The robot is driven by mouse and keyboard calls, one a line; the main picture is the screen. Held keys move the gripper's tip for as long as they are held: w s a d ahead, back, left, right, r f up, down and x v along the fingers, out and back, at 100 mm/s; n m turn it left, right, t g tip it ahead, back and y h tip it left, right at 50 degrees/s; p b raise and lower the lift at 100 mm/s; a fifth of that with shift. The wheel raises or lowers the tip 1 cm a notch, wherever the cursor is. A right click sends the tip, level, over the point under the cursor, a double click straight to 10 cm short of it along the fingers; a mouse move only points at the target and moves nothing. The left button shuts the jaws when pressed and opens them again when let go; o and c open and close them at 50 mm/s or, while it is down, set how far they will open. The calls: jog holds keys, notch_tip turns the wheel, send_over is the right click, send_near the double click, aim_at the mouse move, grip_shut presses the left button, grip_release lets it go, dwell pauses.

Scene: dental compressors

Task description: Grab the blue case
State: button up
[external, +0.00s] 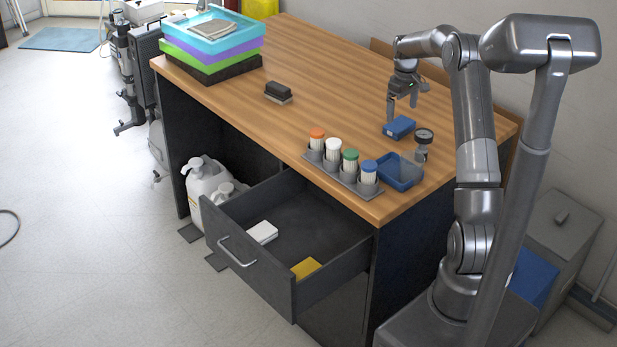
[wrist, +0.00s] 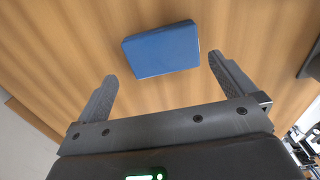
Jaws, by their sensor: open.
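The blue case (external: 399,127) is a small flat box lying on the wooden desk, near the right side of the desk top. In the wrist view the blue case (wrist: 162,50) lies ahead of the fingertips, roughly centred between them and slightly turned. My gripper (external: 402,107) is above the desk, pointing down close to the case. In the wrist view my gripper (wrist: 160,70) is open, with its two fingers apart and nothing between them. The case looks untouched on the desk.
A blue open container (external: 400,172) and a glass jar (external: 423,143) stand near the case. A grey rack (external: 372,189) holds several capped bottles. A black eraser-like block (external: 278,92) and stacked trays (external: 211,42) are farther left. The drawer (external: 290,225) is open. The desk's middle is clear.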

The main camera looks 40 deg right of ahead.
aim_at(400, 123)
notch_tip(400, 123, down, 6)
jog(key=shift+a+r, duration=0.15)
jog(key=shift+c, duration=0.2)
jog(key=c, duration=0.7)
jog(key=shift+r, duration=0.1)
